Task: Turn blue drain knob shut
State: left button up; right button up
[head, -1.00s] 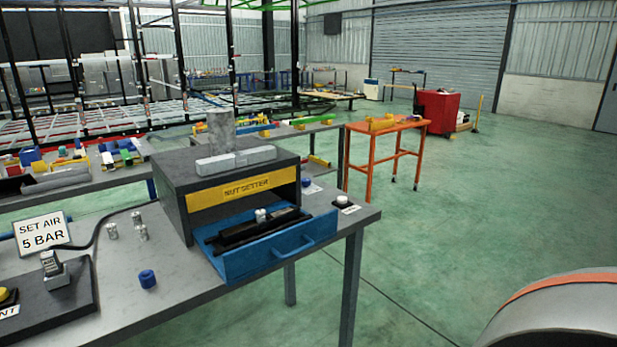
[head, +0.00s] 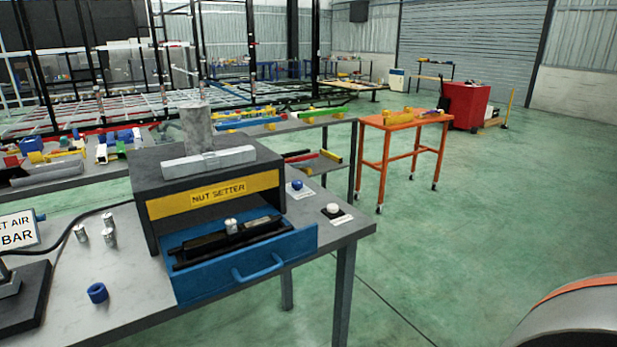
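A small blue knob (head: 297,185) sits on a white label plate at the back right of the grey bench, beside the nut setter box. A blue ring-like piece (head: 97,293) lies on the bench at the front left. Another small blue part (head: 40,216) shows at the edge of the air sign. I cannot tell for certain which of these is the drain knob, or how far it is turned. Neither gripper is in view.
The nut setter (head: 212,192) stands on the bench (head: 135,288) with its blue drawer (head: 250,268) open, holding a black tool. Several metal cylinders and an air sign (head: 17,231) are at left. A white button (head: 333,208) is near the right edge.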

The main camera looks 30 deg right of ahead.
aim_at(296, 184)
jog(key=i+l, duration=0.1)
jog(key=l, duration=1.35)
jog(key=i+l, duration=0.15)
jog(key=l, duration=1.35)
jog(key=i, duration=0.05)
